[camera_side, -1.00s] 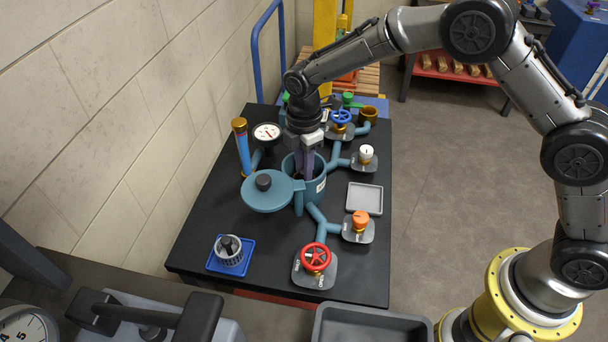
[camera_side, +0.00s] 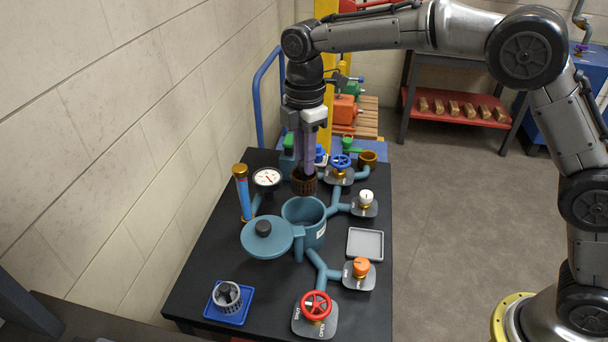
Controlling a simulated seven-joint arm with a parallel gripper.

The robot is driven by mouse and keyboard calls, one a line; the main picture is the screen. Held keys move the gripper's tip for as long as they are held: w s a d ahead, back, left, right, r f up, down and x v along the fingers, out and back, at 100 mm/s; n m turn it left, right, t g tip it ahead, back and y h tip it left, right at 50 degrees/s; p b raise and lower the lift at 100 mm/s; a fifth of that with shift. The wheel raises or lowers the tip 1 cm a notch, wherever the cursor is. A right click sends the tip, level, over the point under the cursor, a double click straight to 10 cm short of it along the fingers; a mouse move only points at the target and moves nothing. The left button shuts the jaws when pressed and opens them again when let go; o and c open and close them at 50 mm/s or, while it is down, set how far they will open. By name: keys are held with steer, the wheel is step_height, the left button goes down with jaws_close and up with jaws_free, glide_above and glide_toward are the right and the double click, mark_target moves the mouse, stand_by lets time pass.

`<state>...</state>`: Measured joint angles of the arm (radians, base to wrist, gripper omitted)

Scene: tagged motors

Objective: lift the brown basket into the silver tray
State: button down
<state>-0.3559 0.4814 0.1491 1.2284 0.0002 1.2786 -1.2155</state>
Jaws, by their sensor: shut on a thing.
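The brown basket (camera_side: 304,182) is a small dark mesh cup. My gripper (camera_side: 304,168) is shut on it from above and holds it in the air, above and behind the teal pot (camera_side: 304,209) as seen in the picture. The teal pot is open, and its round lid (camera_side: 267,239) with a black knob sticks out to the left. The silver tray (camera_side: 365,244) is a shallow, square grey tray on the black table, right of the pot. It looks empty.
Valves with a red wheel (camera_side: 316,305), an orange knob (camera_side: 361,267), a white knob (camera_side: 366,199) and a blue wheel (camera_side: 340,162) stand around the pot on teal pipes. A gauge (camera_side: 267,177) and a blue column (camera_side: 243,193) stand left. A grey basket sits on a blue tray (camera_side: 229,313).

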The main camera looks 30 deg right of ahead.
steer(key=s+d, duration=1)
step_height(320, 180, down, 13)
steer(key=shift+s, duration=0.15)
steer(key=shift+d+f, duration=0.1)
steer(key=shift+f, duration=1.05)
stand_by(2.9)
steer(key=c, duration=0.6)
jaws_free()
steer(key=shift+r, duration=3.6)
